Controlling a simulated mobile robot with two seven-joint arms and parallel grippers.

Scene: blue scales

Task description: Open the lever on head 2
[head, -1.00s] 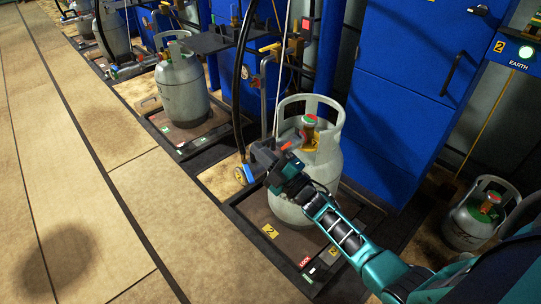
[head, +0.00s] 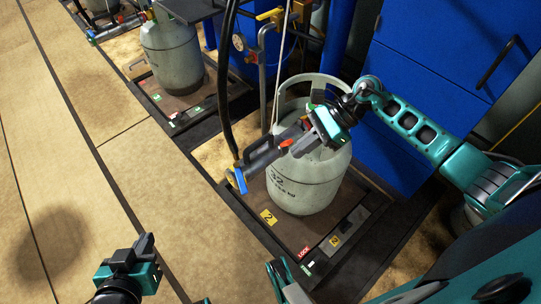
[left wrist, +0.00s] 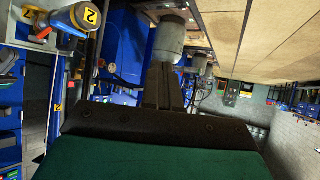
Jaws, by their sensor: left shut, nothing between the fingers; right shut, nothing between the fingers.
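The cylinder (head: 305,185) is pale grey and stands upright by the yellow "2" label. Head 2 (head: 240,181) is at its left side, with a blue part, a yellow ring and a dark body at the hose's lower end. My right gripper (head: 299,137) reaches over the cylinder from the right, shut, with its tip at or very near the dark body; contact cannot be told. It covers the cylinder's valve. The lever's position is unclear. My left gripper (head: 146,244) is shut and empty over the floor, lower left; its fingers also show in the left wrist view (left wrist: 165,88).
A second grey cylinder (head: 172,55) stands on its scale further back. A black hose (head: 224,90) hangs beside head 2. Blue cabinets (head: 415,75) stand behind the cylinder. The tan floor (head: 80,140) on the left is clear.

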